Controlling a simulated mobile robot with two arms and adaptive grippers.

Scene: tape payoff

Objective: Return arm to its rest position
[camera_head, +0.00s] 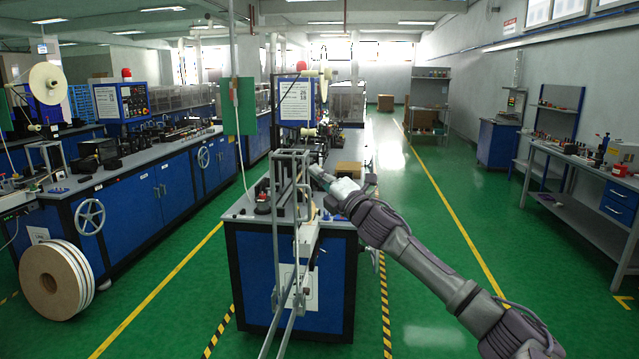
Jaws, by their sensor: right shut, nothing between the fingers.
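My right arm comes in from the lower right and reaches toward the middle of the picture. My right gripper (318,172) is at its far end, above the near end of the middle blue machine bench (292,275). It is small in the picture, close beside an upright grey metal frame (291,158), and is shut with nothing seen in it. I cannot tell whether it touches the frame. My left arm and gripper are not in view.
A large tape reel (56,280) leans by the left blue machine (150,190). Metal rails (290,310) run from the middle bench toward me. A workbench (590,172) stands at the right wall. The green aisle (430,220) right of the middle bench is clear.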

